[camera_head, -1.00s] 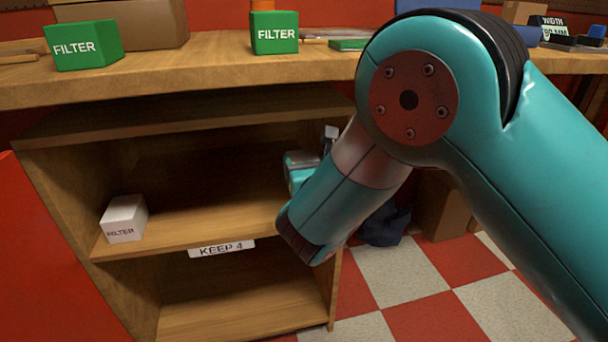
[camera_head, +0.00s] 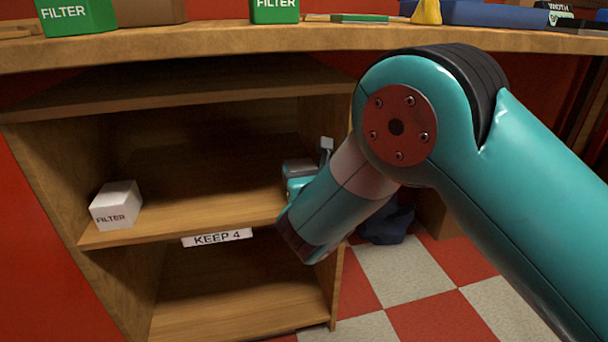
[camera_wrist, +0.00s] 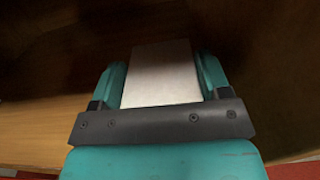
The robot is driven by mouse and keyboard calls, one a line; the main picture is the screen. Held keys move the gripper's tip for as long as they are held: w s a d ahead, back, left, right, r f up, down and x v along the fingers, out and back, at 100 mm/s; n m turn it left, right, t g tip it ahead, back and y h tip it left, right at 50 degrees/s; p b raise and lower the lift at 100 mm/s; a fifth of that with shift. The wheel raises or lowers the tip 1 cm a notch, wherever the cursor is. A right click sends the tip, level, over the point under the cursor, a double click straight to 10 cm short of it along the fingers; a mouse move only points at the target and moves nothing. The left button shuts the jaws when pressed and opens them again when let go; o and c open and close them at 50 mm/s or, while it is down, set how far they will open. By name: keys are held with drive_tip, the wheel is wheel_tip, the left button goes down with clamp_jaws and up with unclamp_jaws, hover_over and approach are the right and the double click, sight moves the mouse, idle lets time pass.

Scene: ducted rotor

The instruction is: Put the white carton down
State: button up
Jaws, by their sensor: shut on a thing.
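In the wrist view, my gripper (camera_wrist: 163,72) is shut on a white carton (camera_wrist: 160,84), with one teal finger along each side. Dark brown wood surrounds it; I cannot tell whether the carton touches the shelf. In the head view, my arm hides most of the gripper, and the held carton cannot be made out there. Another white carton (camera_head: 116,206), marked FILTER, sits upright at the left end of the middle shelf (camera_head: 190,214). My gripper is at the right end of that shelf opening.
A label reading KEEP 4 (camera_head: 217,237) is on the middle shelf's front edge. The shelf is bare between the left carton and my arm. A lower shelf (camera_head: 240,312) looks empty. Green FILTER cartons (camera_head: 75,16) stand on the worktop (camera_head: 200,38) above. A dark blue thing (camera_head: 388,222) lies on the checkered floor.

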drive_tip(key=shift+f, duration=0.15)
drive_tip(key=o, duration=1)
